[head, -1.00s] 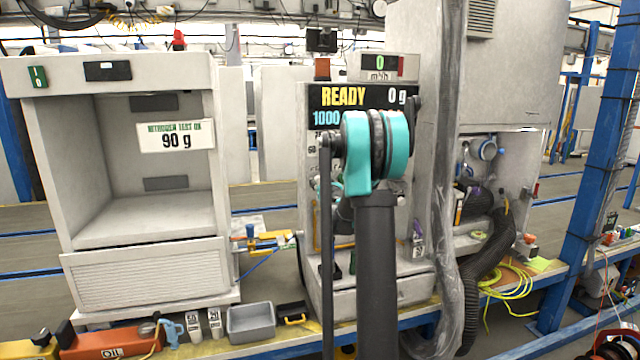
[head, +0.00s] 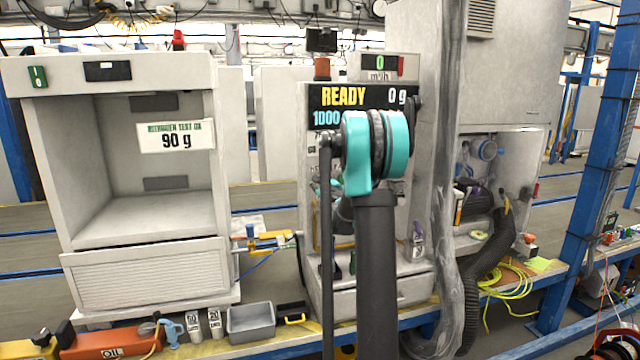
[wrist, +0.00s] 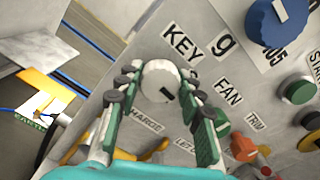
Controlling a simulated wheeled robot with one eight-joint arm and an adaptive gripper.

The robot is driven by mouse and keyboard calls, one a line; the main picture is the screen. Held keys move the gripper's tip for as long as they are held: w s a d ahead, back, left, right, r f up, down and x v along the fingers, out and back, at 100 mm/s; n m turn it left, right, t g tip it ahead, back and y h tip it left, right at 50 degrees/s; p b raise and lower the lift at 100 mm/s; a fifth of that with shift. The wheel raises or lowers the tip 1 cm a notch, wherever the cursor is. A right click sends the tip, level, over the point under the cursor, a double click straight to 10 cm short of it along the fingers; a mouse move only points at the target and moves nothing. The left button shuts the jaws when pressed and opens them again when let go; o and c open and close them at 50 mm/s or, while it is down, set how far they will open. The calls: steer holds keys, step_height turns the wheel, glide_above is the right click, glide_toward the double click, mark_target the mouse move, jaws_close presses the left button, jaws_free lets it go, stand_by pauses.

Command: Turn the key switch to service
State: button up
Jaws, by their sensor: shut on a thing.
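The key switch (wrist: 158,76) is a pale round knob with a short dark mark, on the grey panel beside the KEY label (wrist: 183,43) in the wrist view. My gripper (wrist: 160,88) has its green and grey fingers on either side of the knob and is shut on it. The mark on the knob points toward the lower right of the picture. I cannot read any service label there. In the head view my arm hides the gripper and the key switch. The machine's display (head: 345,97) reads READY and 0 g.
The panel also carries a blue knob (wrist: 274,22), a green button (wrist: 298,90), an orange knob (wrist: 243,148) and a FAN label (wrist: 228,91). An open cabinet (head: 225,150) stands left of the machine. A grey hose (head: 446,200) hangs close on the right. A grey bin (head: 251,322) sits in front.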

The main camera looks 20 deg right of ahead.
steer(key=n, duration=0.6)
steer(key=shift+n, duration=0.4)
stand_by(0.3)
steer(key=o, duration=1.2)
steer(key=shift+c, duration=0.2)
steer(key=s, duration=1.2)
